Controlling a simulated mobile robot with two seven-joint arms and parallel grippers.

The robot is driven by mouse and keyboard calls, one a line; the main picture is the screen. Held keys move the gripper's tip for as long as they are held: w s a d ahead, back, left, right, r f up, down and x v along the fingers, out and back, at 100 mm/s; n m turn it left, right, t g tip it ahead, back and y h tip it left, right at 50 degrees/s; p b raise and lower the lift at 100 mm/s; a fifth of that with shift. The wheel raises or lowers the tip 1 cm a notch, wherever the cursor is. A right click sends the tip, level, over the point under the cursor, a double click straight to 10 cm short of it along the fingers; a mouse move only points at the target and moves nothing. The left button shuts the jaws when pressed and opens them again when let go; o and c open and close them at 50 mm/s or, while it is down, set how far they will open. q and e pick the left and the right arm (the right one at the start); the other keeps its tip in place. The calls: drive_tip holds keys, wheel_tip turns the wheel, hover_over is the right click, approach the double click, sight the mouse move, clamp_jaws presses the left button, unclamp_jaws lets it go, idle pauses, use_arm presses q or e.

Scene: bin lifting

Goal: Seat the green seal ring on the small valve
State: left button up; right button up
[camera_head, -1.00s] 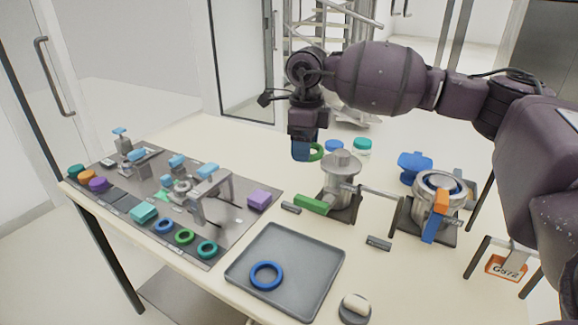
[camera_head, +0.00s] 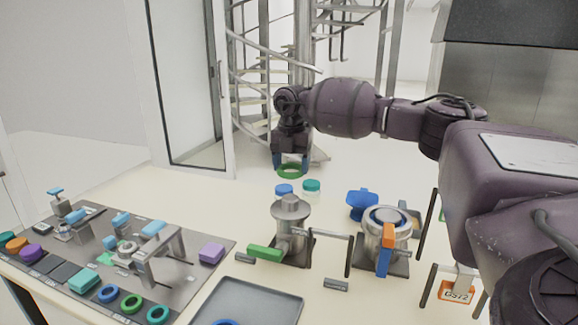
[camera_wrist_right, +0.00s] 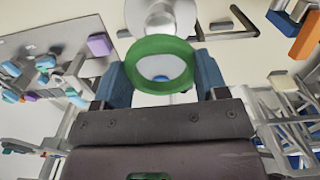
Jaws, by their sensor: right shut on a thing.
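The green seal ring (camera_head: 291,171) is held by my right gripper (camera_head: 291,160), up in the air above and behind the valves. In the wrist view the green ring (camera_wrist_right: 160,64) sits between the two blue fingers (camera_wrist_right: 162,80), tilted, with its hole open to view. The smaller grey valve (camera_head: 290,214), with a green handle (camera_head: 265,253), stands upright on the table below the ring. The ring is apart from it. In the wrist view a round grey-white top (camera_wrist_right: 162,15), likely this valve's, shows beyond the ring. My left gripper is out of view.
A larger valve (camera_head: 388,222) with an orange and blue handle stands to the right. Blue-lidded (camera_head: 284,190) and teal-lidded (camera_head: 311,187) jars stand behind. A grey tray (camera_head: 262,294) and a dark mat (camera_head: 180,262) with rings and blocks lie in front and left.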

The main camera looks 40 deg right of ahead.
sight(291, 196)
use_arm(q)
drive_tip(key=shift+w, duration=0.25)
use_arm(e)
drive_tip(key=shift+m, duration=0.3)
drive_tip(key=shift+f, duration=0.2)
drive_tip(key=shift+f+b, duration=0.9)
drive_tip(key=shift+f, duration=0.5)
drive_tip(key=shift+f+b, duration=0.4)
drive_tip(key=shift+f, duration=0.45)
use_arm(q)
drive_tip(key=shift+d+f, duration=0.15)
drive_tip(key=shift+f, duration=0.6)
use_arm(e)
drive_tip(key=shift+f, duration=0.65)
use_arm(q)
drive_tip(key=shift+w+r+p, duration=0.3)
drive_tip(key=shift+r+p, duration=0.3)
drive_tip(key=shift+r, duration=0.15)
use_arm(e)
drive_tip(key=shift+f, duration=0.8)
